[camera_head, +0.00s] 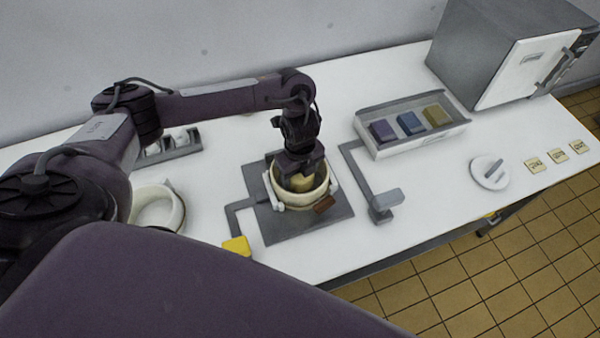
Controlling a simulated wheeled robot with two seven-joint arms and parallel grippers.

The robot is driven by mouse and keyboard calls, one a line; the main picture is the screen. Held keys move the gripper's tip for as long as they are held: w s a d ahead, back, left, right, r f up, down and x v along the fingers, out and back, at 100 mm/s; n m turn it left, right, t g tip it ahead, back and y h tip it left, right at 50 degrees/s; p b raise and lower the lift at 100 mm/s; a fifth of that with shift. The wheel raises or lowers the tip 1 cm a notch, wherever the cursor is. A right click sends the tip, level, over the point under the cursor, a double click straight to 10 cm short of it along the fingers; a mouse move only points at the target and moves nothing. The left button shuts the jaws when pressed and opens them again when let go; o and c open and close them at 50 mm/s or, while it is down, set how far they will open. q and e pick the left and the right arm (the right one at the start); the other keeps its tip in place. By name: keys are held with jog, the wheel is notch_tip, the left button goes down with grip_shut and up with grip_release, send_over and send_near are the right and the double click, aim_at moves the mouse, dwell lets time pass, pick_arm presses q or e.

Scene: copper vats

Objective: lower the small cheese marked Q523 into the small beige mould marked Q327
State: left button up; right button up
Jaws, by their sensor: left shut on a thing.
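My left gripper (299,172) points down over the small beige mould (292,203), its fingers inside the mould's opening. It is shut on a small yellow cheese (303,185), which shows between the fingers within the rim. I cannot tell whether the cheese touches the mould's floor. No marking is legible on the cheese or the mould. My right gripper is not in view.
The mould stands on a dark grey plate (284,229). Grey bracket arms flank it, one with a yellow block (238,246). A tray (430,136) of coloured blocks, a grey oven (490,45) and a white round lid (490,173) are right. A cream vessel (157,207) is left.

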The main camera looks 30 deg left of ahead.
pick_arm(q)
jog(key=shift+f+b, duration=0.35)
jog(key=shift+f, duration=0.15)
dwell(0.6)
jog(key=shift+f+b, duration=0.3)
jog(key=shift+f, duration=0.1)
dwell(0.3)
jog(key=o, duration=1.2)
jog(key=shift+o, duration=0.2)
jog(key=shift+r+p, duration=1.05)
jog(key=shift+r, duration=2.85)
jog(key=shift+r, duration=0.1)
